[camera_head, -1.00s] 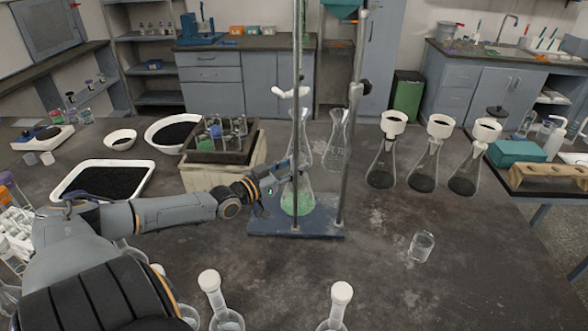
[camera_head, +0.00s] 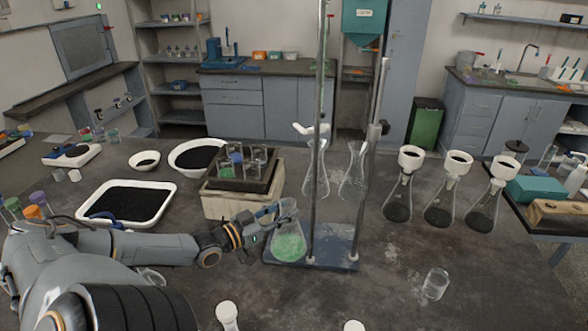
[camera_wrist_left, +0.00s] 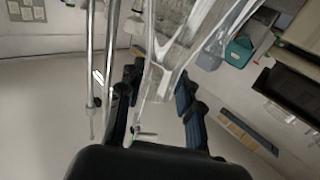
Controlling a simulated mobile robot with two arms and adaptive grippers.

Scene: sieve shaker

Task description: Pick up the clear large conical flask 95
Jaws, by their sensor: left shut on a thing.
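A clear conical flask with green contents (camera_head: 289,246) is held by its upper part in my left gripper (camera_head: 272,217). The flask is roughly upright, beside the left post of the blue-based stand (camera_head: 335,254), overlapping the left end of the base in the head view. I cannot tell whether its bottom touches anything. In the left wrist view the clear glass (camera_wrist_left: 166,62) shows between the two dark fingers of the left gripper (camera_wrist_left: 156,95). Two empty clear flasks (camera_head: 354,174) stand behind the stand posts. My right gripper is not in view.
The wooden box (camera_head: 228,205) with a tray of small vessels is just left of the held flask. Several funnel-topped flasks (camera_head: 438,211) stand at right. A clear beaker (camera_head: 435,284) is at front right. White trays of black grains (camera_head: 128,202) lie left.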

